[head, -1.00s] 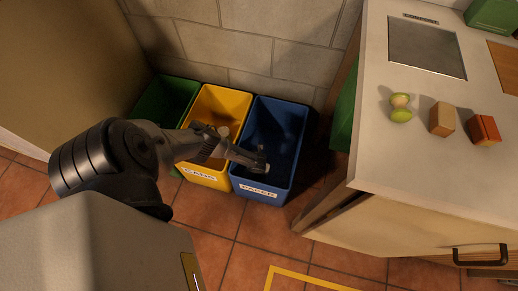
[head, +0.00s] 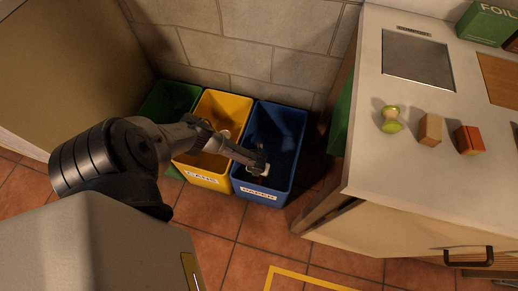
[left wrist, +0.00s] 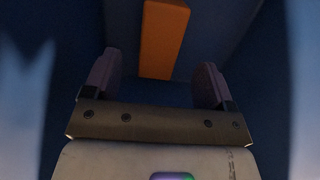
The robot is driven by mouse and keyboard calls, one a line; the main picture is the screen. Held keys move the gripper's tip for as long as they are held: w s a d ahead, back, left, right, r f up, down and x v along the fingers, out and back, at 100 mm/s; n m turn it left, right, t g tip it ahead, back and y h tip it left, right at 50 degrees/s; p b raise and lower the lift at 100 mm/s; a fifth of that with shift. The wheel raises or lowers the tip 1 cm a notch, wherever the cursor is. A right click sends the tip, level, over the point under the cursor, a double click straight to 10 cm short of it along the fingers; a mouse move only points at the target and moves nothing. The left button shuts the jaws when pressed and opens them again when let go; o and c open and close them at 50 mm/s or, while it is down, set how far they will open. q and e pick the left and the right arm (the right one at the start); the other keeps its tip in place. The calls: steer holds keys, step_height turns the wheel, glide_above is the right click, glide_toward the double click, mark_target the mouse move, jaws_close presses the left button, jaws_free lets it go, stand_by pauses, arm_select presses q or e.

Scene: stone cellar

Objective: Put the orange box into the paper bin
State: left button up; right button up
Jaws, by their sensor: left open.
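The paper bin (head: 270,190) is the blue one at the right end of a row, with a white label on its front. My left gripper (head: 259,165) is at the opening of this bin, pointing down and inward. In the left wrist view its two fingers (left wrist: 155,85) are spread apart, with nothing clamped between them. The orange box (left wrist: 164,38) shows beyond the fingertips against dark blue bin surfaces, apparently inside the bin. I cannot make the box out in the bin in the head view. My right gripper is not in view.
The yellow cans bin (head: 207,172) and a green bin (head: 168,101) stand to the left. The counter (head: 390,180) at right holds a green item (head: 390,119), a tan block (head: 430,128), a red-orange block (head: 470,139) and a green foil container (head: 488,25).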

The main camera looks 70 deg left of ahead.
arm_select(q)
step_height(320, 180, up, 8)
steer(key=d+p, duration=0.1)
steer(key=p, duration=0.3)
steer(key=shift+s+f+p, duration=0.2)
steer(key=shift+s+p, duration=0.1)
steer(key=shift+r, duration=0.1)
